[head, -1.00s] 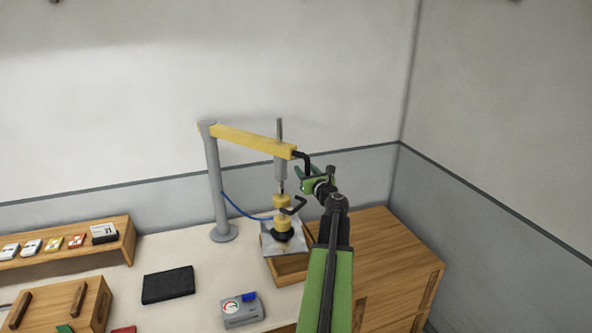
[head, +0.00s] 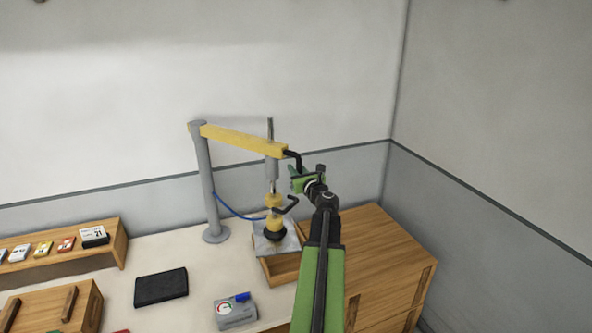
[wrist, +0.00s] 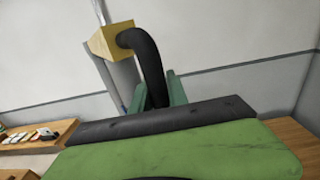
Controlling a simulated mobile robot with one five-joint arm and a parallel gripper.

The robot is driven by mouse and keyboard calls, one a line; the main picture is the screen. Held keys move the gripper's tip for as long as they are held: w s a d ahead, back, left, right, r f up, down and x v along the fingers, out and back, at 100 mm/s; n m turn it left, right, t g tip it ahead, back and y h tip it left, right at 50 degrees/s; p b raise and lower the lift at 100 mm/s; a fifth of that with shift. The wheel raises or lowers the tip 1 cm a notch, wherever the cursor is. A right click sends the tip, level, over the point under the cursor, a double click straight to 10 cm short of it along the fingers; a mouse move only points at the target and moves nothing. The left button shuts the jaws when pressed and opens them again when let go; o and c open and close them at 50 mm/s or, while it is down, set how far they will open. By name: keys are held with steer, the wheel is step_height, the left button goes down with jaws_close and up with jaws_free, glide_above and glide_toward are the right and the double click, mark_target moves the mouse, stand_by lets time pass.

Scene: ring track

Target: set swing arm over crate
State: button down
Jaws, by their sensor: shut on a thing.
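The yellow swing arm (head: 238,140) reaches right from a grey post (head: 208,185) on the table. At its end hang a grey rod and a yellow tool with a black cup (head: 275,226), over a crate (head: 285,270) with a grey sheet on top. Whether the cup touches the sheet I cannot tell. A black bent handle (head: 296,157) sticks out of the arm's end. My green gripper (head: 298,181) is shut on this handle. In the wrist view the black handle (wrist: 148,62) runs from the yellow arm end (wrist: 110,40) down between my fingers (wrist: 160,92).
A wooden cabinet (head: 372,262) stands right of the crate, its top clear. A grey gauge box (head: 237,312) and a black flat case (head: 161,287) lie on the table in front. A wooden shelf with small cards (head: 65,257) is at left. A blue hose (head: 232,211) hangs from the post.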

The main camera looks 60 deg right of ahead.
steer(key=shift+d, duration=0.1)
stand_by(0.8)
steer(key=d, duration=0.8)
steer(key=shift+w+d, duration=0.25)
steer(key=shift+w, duration=0.2)
steer(key=c, duration=1.3)
jaws_free()
steer(key=shift+d, duration=0.15)
steer(key=shift+s, duration=0.1)
steer(key=v, duration=1.7)
steer(key=shift+a, duration=0.2)
